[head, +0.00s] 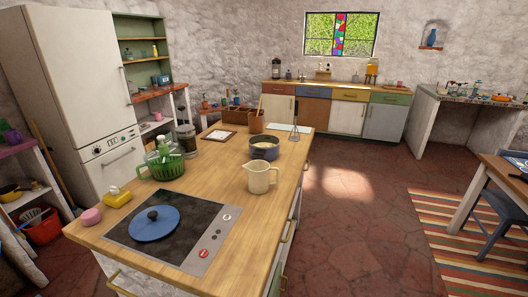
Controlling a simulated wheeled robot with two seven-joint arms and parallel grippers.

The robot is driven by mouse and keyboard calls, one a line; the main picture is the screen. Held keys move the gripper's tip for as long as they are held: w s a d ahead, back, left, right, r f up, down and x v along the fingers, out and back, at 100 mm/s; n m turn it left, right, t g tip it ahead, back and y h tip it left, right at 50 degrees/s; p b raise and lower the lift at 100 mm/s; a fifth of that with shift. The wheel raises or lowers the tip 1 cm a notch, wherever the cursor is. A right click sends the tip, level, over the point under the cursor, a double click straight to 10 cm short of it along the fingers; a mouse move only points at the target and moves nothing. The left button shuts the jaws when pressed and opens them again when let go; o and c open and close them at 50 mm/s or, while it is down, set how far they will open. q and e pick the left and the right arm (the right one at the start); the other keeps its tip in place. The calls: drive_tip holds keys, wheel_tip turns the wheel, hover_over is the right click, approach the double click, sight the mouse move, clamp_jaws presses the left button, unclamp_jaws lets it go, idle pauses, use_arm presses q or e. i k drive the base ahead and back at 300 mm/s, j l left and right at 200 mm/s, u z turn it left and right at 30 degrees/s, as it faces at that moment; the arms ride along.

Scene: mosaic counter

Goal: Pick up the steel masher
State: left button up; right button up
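I cannot make out a steel masher for certain. A thin metal utensil (295,133) is at the far right end of the wooden island counter (225,205), by a pale board (281,127); it is too small to tell whether it is a whisk or a masher. A brown utensil holder (256,126) with a wooden handle rising from it stands to its left. Neither of my grippers shows in the head view.

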sight(293, 138)
drive_tip(key=z, duration=0.85)
drive_tip(key=i+l+z, duration=0.2)
drive_tip(key=z, duration=0.2)
drive_tip(key=i+l+z, duration=0.25)
drive_tip(key=l+z, duration=0.2)
drive_tip(key=i+l+z, duration=0.1)
drive_tip(key=i+z, duration=0.15)
drive_tip(key=z, duration=0.15)
drive_tip(key=i+j+u, duration=0.25)
drive_tip(key=i+u, duration=0.2)
drive_tip(key=i+j+u, duration=0.1)
drive_tip(key=i+u, duration=0.4)
drive_tip(key=i+l+u, duration=0.1)
drive_tip(key=i+u, duration=0.55)
drive_tip(key=i, duration=0.35)
drive_tip(key=i+l+u, duration=0.25)
drive_tip(key=i, duration=0.3)
drive_tip(key=i+l+u, duration=0.2)
drive_tip(key=i, duration=0.35)
drive_tip(key=i+l+u, duration=0.2)
drive_tip(key=i, duration=0.3)
drive_tip(key=l, duration=0.1)
